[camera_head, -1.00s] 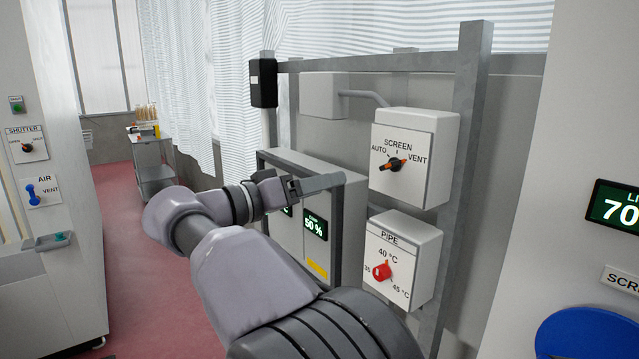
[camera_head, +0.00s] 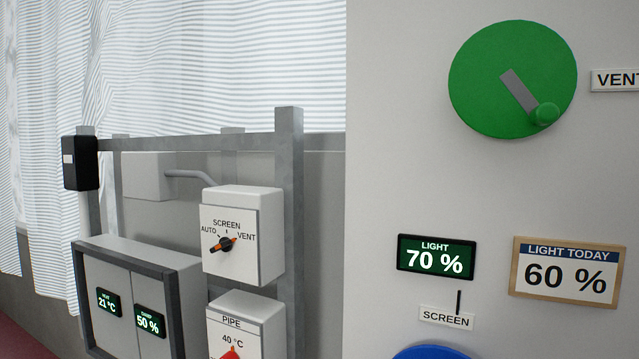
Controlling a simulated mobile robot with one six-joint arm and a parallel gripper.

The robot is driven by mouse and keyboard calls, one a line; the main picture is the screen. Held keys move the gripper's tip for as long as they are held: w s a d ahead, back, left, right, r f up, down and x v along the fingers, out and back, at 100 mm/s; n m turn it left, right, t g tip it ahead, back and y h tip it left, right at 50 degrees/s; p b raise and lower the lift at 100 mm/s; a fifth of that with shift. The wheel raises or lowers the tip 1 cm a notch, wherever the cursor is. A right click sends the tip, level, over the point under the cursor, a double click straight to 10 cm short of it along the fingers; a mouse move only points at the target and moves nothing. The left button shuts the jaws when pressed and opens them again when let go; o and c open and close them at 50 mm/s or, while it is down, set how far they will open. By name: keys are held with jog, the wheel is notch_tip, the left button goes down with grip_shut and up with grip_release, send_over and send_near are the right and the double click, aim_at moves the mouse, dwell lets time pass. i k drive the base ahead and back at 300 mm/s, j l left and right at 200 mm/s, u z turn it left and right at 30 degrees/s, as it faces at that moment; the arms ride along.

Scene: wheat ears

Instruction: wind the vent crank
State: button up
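The vent crank is a green disc (camera_head: 490,75) high on the white wall at the right. A grey arm (camera_head: 520,92) runs from its middle down and right to a round green knob (camera_head: 545,115) near the rim. A sign reading "VENT" (camera_head: 617,80) is beside it, cut off by the right edge. My gripper is out of the picture, so I cannot see whether it is open or shut.
A light display (camera_head: 436,259) reads 70 %, and a framed sign (camera_head: 567,271) reads 60 %. A blue disc (camera_head: 430,352) shows at the bottom under a "SCREEN" label (camera_head: 446,318). The screen switch box (camera_head: 266,235) and pipe box (camera_head: 262,306) hang on a grey frame (camera_head: 290,150).

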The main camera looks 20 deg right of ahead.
aim_at(510, 79)
jog(key=l+z, duration=0.15)
jog(key=z, duration=0.25)
jog(key=l+z, duration=0.15)
jog(key=z, duration=0.25)
jog(key=l+z, duration=0.2)
jog(key=z, duration=0.2)
jog(key=j, duration=0.35)
jog(key=k+j, duration=0.15)
jog(key=j, duration=0.2)
